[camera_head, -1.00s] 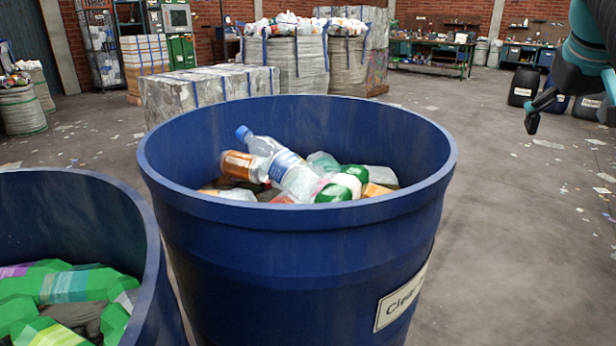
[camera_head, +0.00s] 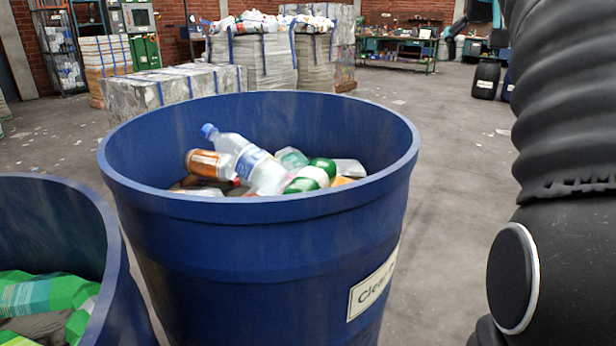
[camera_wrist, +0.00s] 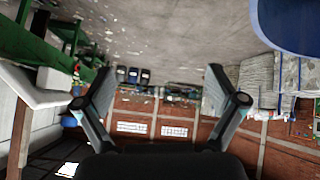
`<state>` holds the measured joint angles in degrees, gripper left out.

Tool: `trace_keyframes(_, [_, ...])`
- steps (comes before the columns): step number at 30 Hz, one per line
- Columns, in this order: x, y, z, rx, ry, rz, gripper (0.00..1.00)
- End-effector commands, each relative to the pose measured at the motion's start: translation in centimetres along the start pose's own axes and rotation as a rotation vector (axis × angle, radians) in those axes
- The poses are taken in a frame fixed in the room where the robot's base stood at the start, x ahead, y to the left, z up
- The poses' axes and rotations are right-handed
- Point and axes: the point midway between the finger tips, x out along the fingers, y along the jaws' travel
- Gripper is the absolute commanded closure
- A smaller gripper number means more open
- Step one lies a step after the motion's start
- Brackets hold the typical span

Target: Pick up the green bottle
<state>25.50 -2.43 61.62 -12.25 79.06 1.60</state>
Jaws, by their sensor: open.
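Green bottles (camera_head: 45,296) lie in the blue barrel at the lower left of the head view. Green pieces (camera_head: 323,167) also show among clear bottles and a can in the middle barrel; I cannot tell whether they are whole bottles. My gripper (camera_wrist: 158,88) shows in the wrist view with its two fingers spread wide and nothing between them. It points out across the room, away from the bottles. In the head view my gripper is out of the picture and my arm fills the right side.
The middle blue barrel (camera_head: 262,248) has a "Clear" label, partly hidden. The left blue barrel (camera_head: 104,250) stands close beside it. Wrapped bales (camera_head: 190,88) stand behind. Open floor (camera_head: 452,165) lies right of the middle barrel. A blue rim (camera_wrist: 290,38) shows at the wrist view's upper right.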

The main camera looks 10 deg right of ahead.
Motion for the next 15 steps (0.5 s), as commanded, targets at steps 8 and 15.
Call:
trace_keyframes(8, [2.4, -12.2, 3.0, 0.052, -0.133, -0.106, 0.06])
trace_keyframes(15, [2.4, -23.8, 8.8, 0.093, -0.276, -0.138, 0.06])
